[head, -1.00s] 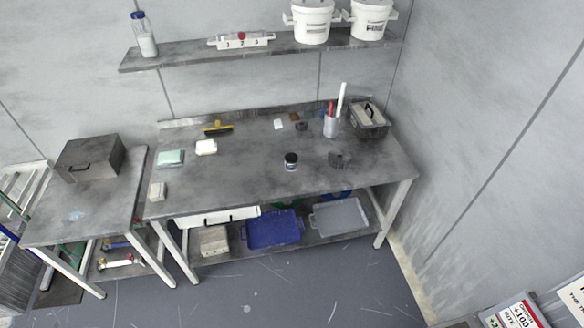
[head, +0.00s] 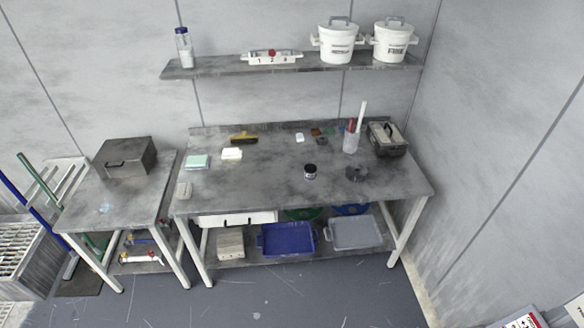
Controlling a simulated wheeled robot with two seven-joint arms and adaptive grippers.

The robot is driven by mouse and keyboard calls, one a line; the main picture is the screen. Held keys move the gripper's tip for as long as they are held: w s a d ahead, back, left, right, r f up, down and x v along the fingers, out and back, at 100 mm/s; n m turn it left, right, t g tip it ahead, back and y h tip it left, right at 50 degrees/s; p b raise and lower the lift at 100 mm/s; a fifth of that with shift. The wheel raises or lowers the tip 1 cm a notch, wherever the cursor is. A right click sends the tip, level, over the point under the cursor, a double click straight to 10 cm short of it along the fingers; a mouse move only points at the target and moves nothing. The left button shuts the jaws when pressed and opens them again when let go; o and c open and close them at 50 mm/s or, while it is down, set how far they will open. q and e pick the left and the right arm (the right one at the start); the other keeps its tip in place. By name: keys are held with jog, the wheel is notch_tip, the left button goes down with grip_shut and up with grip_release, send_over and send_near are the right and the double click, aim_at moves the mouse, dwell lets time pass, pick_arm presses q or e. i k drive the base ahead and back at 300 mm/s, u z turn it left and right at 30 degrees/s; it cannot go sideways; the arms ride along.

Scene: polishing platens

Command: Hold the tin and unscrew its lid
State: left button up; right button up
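A small dark tin (head: 310,172) with a pale label band stands upright on the grey workbench (head: 260,188), right of the bench's middle. Its dark top seems to be the lid, and it looks seated on the tin. Nothing touches the tin. Neither of my grippers is in the head view.
Right of the tin lies a dark round object (head: 356,174). Behind are a cup with upright tools (head: 351,142) and a dark box (head: 387,139). The bench front is mostly clear.

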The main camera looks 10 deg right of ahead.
aim_at(308, 178)
jog(key=u, duration=0.05)
jog(key=i, duration=0.9)
jog(key=z, duration=0.2)
